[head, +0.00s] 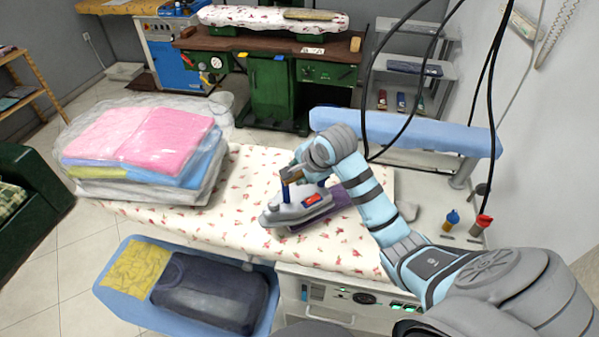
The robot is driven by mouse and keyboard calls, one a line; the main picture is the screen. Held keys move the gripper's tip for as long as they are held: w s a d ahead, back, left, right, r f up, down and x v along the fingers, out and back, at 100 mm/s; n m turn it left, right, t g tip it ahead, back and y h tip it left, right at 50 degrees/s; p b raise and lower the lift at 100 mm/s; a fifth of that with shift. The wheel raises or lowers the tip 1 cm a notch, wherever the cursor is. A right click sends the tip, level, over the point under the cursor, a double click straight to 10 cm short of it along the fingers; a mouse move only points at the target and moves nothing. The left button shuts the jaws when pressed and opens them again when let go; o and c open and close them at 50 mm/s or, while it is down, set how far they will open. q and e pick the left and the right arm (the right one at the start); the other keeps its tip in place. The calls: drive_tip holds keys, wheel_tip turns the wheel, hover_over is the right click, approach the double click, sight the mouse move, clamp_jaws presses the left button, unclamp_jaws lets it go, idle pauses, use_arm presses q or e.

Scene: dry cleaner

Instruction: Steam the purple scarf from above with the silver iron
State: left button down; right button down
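The silver iron (290,211) is over the purple scarf (341,203) on the flowered ironing board (240,228). The scarf shows at the iron's right side and along its lower edge; the rest is hidden beneath it. I cannot tell whether the iron touches the scarf or hovers just above it. My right arm reaches in from the right, and my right gripper (291,174) is at the iron's handle and appears shut on it; its fingertips are partly hidden. My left gripper is not in view.
Plastic-wrapped folded laundry (150,137) sits on the board's left end. A blue padded sleeve arm (410,131) stands behind my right arm. Black hoses (366,90) hang there. A blue tray (118,298) with folded clothes is in front. The board's front middle is clear.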

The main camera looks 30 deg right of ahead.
drive_tip(key=shift+r, duration=2.5)
drive_tip(key=shift+d, duration=0.1)
